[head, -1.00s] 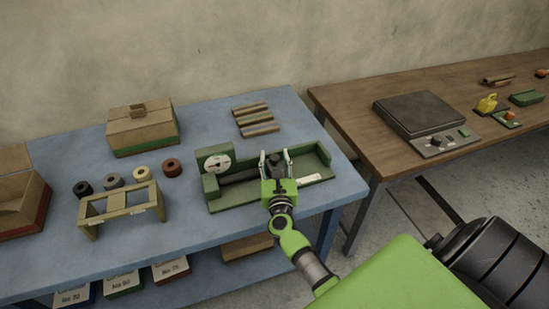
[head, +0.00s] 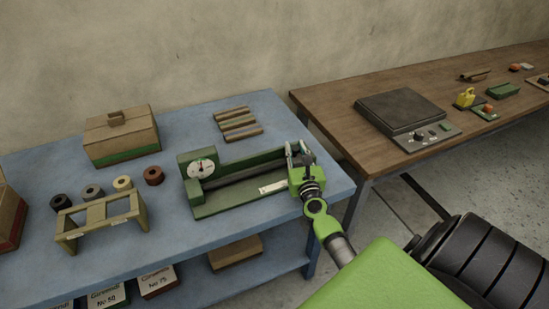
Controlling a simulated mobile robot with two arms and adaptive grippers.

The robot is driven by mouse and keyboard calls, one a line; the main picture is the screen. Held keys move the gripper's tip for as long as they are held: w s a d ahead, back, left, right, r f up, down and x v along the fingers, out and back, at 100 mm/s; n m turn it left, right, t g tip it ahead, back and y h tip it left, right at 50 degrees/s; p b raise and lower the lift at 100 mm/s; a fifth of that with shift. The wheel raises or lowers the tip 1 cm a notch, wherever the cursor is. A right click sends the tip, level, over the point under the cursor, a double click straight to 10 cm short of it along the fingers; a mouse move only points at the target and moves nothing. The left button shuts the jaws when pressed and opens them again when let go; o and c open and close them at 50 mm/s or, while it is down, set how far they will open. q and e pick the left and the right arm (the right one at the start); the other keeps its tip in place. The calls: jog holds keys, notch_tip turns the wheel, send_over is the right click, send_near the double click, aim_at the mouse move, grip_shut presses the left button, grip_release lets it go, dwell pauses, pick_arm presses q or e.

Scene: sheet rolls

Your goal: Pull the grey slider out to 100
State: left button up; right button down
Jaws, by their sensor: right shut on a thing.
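A green device (head: 235,205) with a round white dial (head: 201,168) at its left end lies on the blue table. A dark rod runs along its trough towards the right end. My right gripper (head: 300,152) is shut on the grey slider (head: 302,160) at the right end of the trough. The gripper's fingers hide most of the slider. A pale label strip (head: 273,187) shows on the device's front edge. The scale marks and dial reading are too small to read. My left gripper is not in view.
A tan stand (head: 100,212) and several small rolls (head: 123,183) are left of the device. A cardboard box (head: 121,137) and several rods (head: 238,124) lie behind. The brown table (head: 330,115) with a black scale (head: 400,108) stands to the right, across a gap.

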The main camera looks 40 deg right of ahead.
jog(key=shift+s+d+r, duration=0.1)
jog(key=shift+s+d, duration=0.1)
jog(key=shift+d, duration=0.4)
jog(key=shift+s+d, duration=0.15)
jog(key=shift+d, duration=0.4)
jog(key=c, duration=1.9)
grip_release()
jog(key=shift+o, duration=0.9)
jog(key=shift+d, duration=0.15)
jog(key=shift+s+a, duration=0.1)
jog(key=shift+a, duration=0.15)
jog(key=v, duration=1.1)
jog(key=shift+s+a, duration=0.1)
jog(key=shift+s, duration=0.25)
